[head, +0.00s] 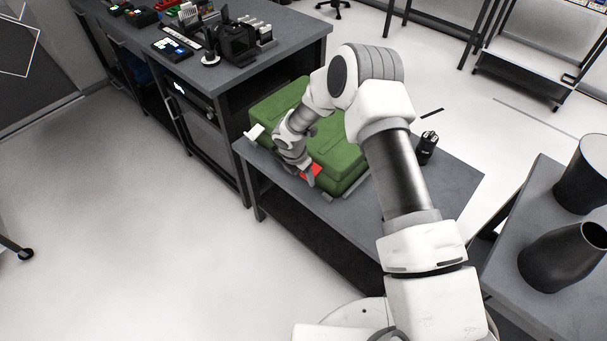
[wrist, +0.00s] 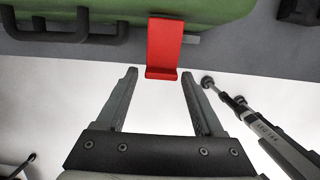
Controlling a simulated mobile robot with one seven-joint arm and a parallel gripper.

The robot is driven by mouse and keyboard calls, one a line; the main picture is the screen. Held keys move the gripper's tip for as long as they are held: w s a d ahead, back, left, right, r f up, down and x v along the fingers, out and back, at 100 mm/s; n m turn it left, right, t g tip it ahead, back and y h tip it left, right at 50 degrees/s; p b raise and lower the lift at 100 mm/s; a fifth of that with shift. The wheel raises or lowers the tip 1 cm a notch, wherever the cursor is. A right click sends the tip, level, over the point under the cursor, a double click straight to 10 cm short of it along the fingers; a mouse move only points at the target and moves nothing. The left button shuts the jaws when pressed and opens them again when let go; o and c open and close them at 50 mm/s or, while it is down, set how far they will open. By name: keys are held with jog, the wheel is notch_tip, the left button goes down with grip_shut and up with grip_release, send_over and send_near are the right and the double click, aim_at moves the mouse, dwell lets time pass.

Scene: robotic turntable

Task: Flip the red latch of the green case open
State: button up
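The green case (head: 338,158) lies on a low grey table in the head view, partly covered by my arm. Its side also shows at the top of the wrist view (wrist: 225,10). The red latch (wrist: 163,47) hangs down the front of the case. In the head view the latch (head: 311,171) is partly hidden by my gripper (head: 308,180). In the wrist view my gripper (wrist: 158,82) is open and empty, with one finger to each side of the latch's lower lip. The fingertips are about level with that lip and do not visibly touch it.
A dark handle (wrist: 75,32) is on the case left of the latch. A black cylindrical object (head: 427,148) stands on the low table (head: 400,215) right of the case. Dark vases (head: 562,257) stand on another table at right. A cluttered workbench (head: 290,32) is behind.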

jog(key=shift+o, duration=0.4)
jog(key=shift+d, duration=0.1)
jog(key=shift+r, duration=0.25)
jog(key=v, duration=1.7)
jog(key=shift+p, duration=0.3)
